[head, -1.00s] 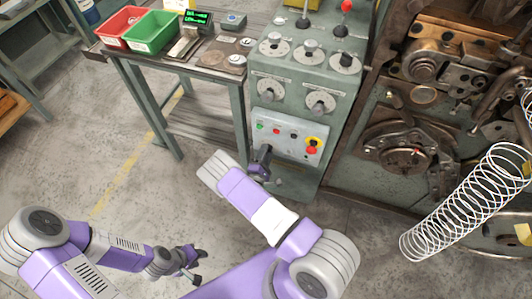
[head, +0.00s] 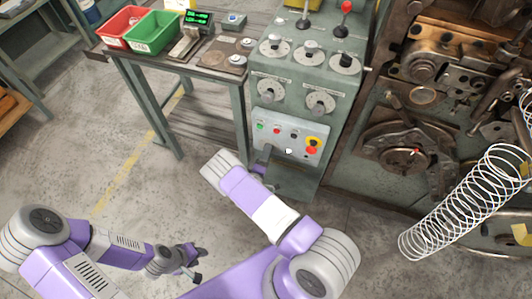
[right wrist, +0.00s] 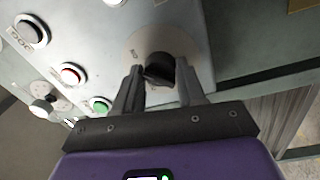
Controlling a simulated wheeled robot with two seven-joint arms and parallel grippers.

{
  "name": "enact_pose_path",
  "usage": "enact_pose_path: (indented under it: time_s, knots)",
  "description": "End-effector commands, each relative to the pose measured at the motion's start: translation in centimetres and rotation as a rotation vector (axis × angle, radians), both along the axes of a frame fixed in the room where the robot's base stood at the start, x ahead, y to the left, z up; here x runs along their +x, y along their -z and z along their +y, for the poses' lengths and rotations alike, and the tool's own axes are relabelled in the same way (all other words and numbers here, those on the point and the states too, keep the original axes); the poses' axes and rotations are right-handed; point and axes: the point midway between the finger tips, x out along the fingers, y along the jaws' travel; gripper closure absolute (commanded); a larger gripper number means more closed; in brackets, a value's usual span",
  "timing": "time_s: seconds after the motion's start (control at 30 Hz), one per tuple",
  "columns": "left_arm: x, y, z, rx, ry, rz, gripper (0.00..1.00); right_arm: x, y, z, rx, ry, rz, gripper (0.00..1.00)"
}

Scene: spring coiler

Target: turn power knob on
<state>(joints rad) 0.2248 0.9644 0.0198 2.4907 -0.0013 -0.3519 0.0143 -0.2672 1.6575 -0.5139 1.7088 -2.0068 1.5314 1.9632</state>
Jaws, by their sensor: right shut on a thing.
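The black power knob (right wrist: 160,69) sits on a pale round plate on the control panel in the right wrist view. My right gripper (right wrist: 163,84) has one finger on each side of the knob and is shut on it. Small lettering shows beside the knob, too blurred to read surely. In the head view my right gripper (head: 264,158) is at the lower left of the grey control panel (head: 277,144), and the knob is hidden there. My left gripper (head: 199,263) hangs low over the floor, away from the panel, with its fingers apart and empty.
The panel has a green button (right wrist: 100,104), a red button (right wrist: 72,74), a black button (right wrist: 30,32) and a red emergency stop (head: 311,149) on yellow. Dials and levers stand above. A coiled spring (head: 465,203) juts out at the right. A table with bins (head: 152,32) is at the left.

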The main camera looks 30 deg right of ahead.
Motion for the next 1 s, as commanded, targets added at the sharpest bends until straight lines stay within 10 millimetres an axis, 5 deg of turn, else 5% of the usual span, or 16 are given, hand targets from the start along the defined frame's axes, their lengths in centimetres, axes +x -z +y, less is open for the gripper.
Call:
enact_pose_path:
  time_s: [0.43,0.47,0.6,1.0]
  knots:
    - [0.00,0.01,0.00,0.000,0.000,0.000,0.62,-0.02,0.19,0.18,0.013,-0.002,-0.006,0.91]
    - [0.00,0.01,0.00,0.000,0.000,0.000,0.62,-0.02,0.19,0.18,0.013,-0.003,-0.006,0.57]
    - [0.00,0.00,0.00,0.000,0.000,0.000,0.62,-0.01,0.14,0.14,0.011,-0.002,-0.007,0.36]
    - [0.00,-0.30,0.00,0.000,0.000,0.000,0.62,-0.61,0.08,0.79,0.009,-0.001,-0.006,0.36]
